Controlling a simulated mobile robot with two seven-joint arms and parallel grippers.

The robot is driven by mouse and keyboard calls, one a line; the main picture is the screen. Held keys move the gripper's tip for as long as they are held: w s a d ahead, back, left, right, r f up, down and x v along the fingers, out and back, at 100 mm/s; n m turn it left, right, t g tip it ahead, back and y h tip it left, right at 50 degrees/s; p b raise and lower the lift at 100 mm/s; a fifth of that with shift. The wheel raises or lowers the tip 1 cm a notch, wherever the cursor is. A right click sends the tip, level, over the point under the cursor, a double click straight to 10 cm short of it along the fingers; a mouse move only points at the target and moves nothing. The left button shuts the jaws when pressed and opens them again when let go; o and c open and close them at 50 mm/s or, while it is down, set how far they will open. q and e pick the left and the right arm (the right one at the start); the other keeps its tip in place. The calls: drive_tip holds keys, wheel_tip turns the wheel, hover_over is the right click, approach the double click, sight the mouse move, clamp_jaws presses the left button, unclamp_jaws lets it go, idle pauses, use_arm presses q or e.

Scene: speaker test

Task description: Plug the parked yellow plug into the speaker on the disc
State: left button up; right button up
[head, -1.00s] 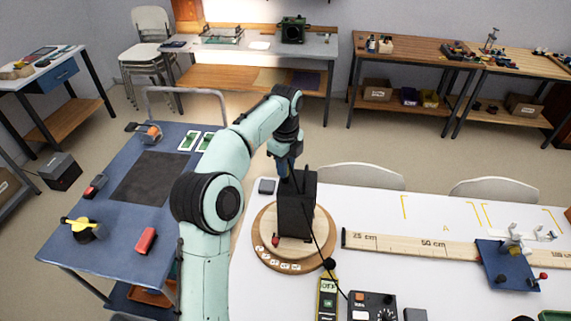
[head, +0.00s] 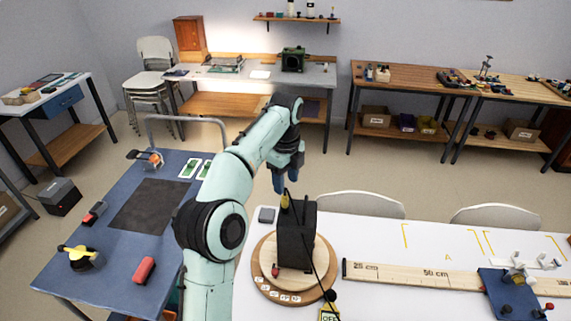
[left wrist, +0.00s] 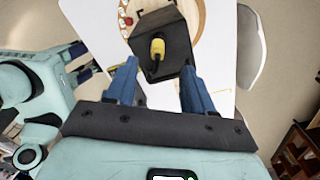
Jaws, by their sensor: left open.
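The black box-shaped speaker (head: 297,240) stands upright on the round wooden disc (head: 262,284). The yellow plug (head: 285,201) sits at the speaker's far side, with a dark cable running over to the near right. In the left wrist view the yellow plug (left wrist: 157,48) is against the speaker's (left wrist: 177,42) dark face, its cable hanging from it; how deep it sits I cannot tell. My left gripper (head: 279,181) is behind the speaker, apart from the plug. Its blue fingers (left wrist: 159,66) are open and empty, spread on either side of the plug's line.
A small grey block (head: 267,215) lies on the white table left of the speaker. A wooden ruler (head: 400,273) and a blue board (head: 500,308) lie to the right. The blue trolley (head: 185,225) stands left.

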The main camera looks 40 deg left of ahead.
sight(285, 195)
use_arm(q)
wheel_tip(285, 195, up, 6)
drive_tip(key=shift+s+f, duration=0.1)
drive_tip(key=shift+f, duration=0.05)
drive_tip(key=shift+s, duration=0.1)
idle(0.4)
